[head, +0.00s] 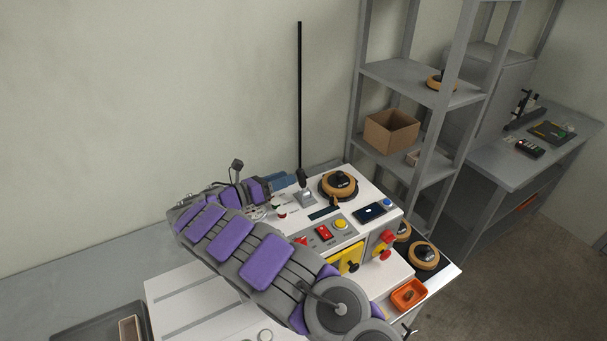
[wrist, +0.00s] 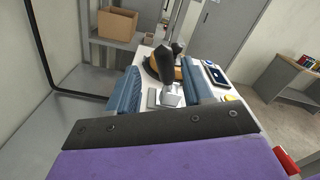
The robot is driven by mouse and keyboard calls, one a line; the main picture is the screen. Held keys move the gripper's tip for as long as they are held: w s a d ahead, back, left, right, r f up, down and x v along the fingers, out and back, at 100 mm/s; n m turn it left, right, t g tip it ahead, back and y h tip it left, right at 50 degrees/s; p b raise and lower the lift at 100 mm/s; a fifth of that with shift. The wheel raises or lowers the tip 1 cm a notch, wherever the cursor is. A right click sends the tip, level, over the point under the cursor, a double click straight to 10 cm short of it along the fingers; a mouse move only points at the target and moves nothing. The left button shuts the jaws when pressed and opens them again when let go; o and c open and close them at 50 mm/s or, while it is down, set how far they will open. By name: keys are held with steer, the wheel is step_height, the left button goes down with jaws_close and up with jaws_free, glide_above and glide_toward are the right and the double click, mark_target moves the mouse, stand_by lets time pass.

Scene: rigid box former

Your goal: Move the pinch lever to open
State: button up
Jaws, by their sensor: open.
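The lever I take to be the pinch lever has a black knob (head: 301,178) above a metal base (head: 306,197) on the white machine top (head: 362,232). In the wrist view the black knob (wrist: 166,66) stands above the metal base (wrist: 172,97), ahead of and between my blue fingers. My gripper (head: 290,181) is open with its fingers pointing at the lever; it also shows in the wrist view (wrist: 163,85). I cannot tell whether either finger touches the lever. No label for its positions is readable.
A round black and orange dial (head: 340,184) sits just right of the lever. The machine also bears a red switch (head: 324,232), a yellow button (head: 341,224), a small screen (head: 369,213) and a red knob (head: 386,238). A thin black pole (head: 300,90) rises behind. A shelf rack (head: 420,85) stands right.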

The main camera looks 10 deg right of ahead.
mark_target(303, 172)
steer(key=x, duration=0.6)
steer(key=b+x, duration=0.1)
steer(key=x, duration=0.2)
steer(key=shift+s, duration=0.3)
steer(key=shift+a, duration=0.85)
steer(key=shift+c, duration=0.2)
steer(key=shift+a, duration=0.1)
steer(key=shift+c, duration=0.7)
steer(key=shift+s+d, duration=0.1)
steer(key=shift+d, duration=0.6)
steer(key=c, duration=0.5)
steer(key=shift+c, duration=1.3)
steer(key=shift+a, duration=0.15)
jaws_close()
